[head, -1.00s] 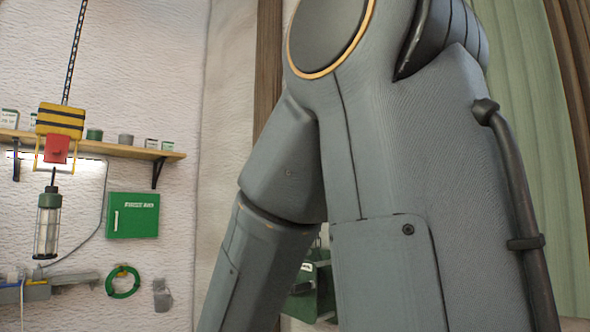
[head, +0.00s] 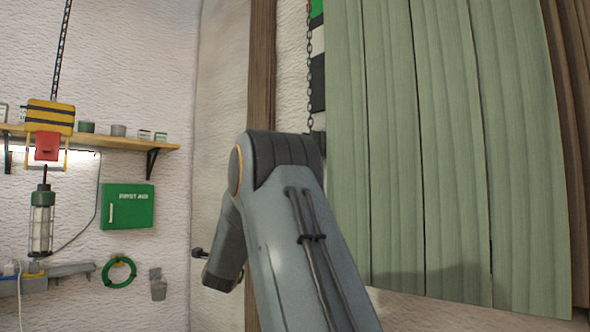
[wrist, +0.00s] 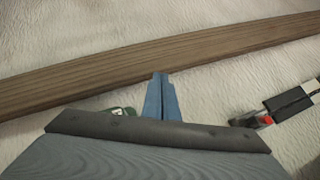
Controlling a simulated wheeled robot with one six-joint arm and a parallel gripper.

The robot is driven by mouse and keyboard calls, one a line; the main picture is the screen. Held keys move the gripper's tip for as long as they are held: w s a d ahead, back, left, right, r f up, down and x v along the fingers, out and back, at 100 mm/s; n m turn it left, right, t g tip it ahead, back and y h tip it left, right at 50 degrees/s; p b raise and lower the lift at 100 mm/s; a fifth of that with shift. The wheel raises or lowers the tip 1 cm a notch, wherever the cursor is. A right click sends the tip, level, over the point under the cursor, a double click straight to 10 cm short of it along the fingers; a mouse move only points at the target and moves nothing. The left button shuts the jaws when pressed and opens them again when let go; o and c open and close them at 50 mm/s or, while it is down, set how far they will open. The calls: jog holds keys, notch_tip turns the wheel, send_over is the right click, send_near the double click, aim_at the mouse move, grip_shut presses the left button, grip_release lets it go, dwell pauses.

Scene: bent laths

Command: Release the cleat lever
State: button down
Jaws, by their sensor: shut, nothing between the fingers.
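I cannot make out a cleat lever for certain in either view. My gripper (wrist: 161,80) shows in the wrist view as two blue fingers pressed together, with nothing between them. It points toward a brown wooden post (wrist: 110,72) on the white wall; I cannot tell whether it touches. A small part with a red end (wrist: 267,120) lies to the right of the fingers, beside a black-and-white banded strip (wrist: 288,99). In the head view, a chain (head: 310,80) hangs beside a similar banded strip (head: 318,85), left of the green planks. My arm hides the chain's lower part.
Pale green planks (head: 430,150) fill the right side. A yellow hoist block (head: 50,117) on a chain carries a caged lamp (head: 41,222) at the left. Behind are a shelf (head: 130,142), a first aid box (head: 128,206) and a green coil (head: 119,272) on the wall.

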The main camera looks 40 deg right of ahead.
jog(key=s+d+r+m+g+h, duration=0.5)
jog(key=r+m+g+h, duration=0.1)
jog(key=m, duration=0.6)
jog(key=s+d+r+m+g+h+p, duration=0.1)
jog(key=s+d+r+m+g+h, duration=0.5)
jog(key=m+g+h, duration=0.3)
jog(key=r+m, duration=0.1)
jog(key=m, duration=0.2)
jog(key=shift+d, duration=0.3)
jog(key=d+r+p, duration=0.4)
jog(key=r+p, duration=0.4)
jog(key=r, duration=0.2)
jog(key=shift+w+r, duration=0.15)
jog(key=shift+r, duration=0.2)
jog(key=shift+b, duration=0.6)
